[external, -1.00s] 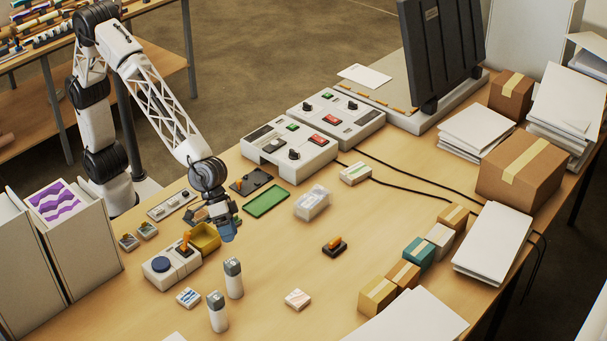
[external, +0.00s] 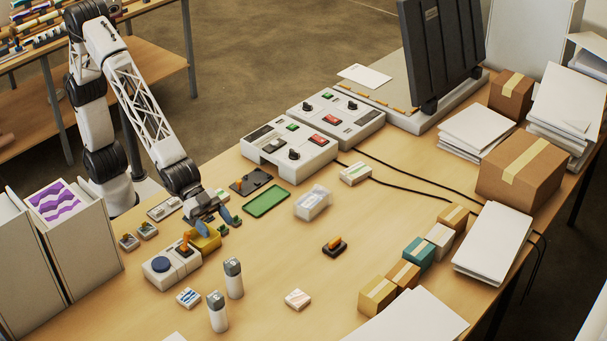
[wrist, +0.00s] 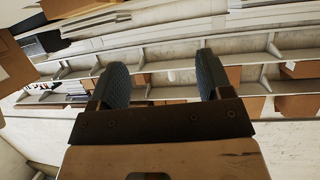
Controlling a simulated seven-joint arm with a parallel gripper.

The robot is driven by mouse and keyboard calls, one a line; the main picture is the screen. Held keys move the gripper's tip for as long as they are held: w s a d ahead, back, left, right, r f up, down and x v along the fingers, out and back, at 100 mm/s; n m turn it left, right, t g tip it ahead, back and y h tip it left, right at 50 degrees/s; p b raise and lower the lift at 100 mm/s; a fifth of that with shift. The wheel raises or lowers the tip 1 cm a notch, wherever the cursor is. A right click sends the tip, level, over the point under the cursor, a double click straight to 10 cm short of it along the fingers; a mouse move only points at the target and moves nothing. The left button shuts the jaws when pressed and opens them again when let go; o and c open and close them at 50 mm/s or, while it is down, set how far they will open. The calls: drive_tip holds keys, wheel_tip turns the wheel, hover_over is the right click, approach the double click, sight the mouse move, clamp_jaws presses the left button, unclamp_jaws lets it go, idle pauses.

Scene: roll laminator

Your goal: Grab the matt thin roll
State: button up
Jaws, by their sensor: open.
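I cannot pick out a matt thin roll for certain. Several roll-like items (external: 36,30) lie on the back bench at the top left, too small to tell apart and well away from my gripper. The wrist view faces shelves, and no roll is clear there.
Two grey-white cylinders (external: 233,280) stand in front. White machine units (external: 290,160) stand behind, cartons (external: 525,165) to the right. The table's middle is fairly clear.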

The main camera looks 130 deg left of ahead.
approach(236, 269)
drive_tip(key=w, duration=0.2)
drive_tip(key=shift+d+f, duration=0.3)
drive_tip(key=shift+f, duration=0.1)
drive_tip(key=shift+x, duration=1.25)
drive_tip(key=shift+x, duration=2.6)
drive_tip(key=shift+a, duration=0.15)
drive_tip(key=shift+c, duration=0.4)
drive_tip(key=c, duration=1)
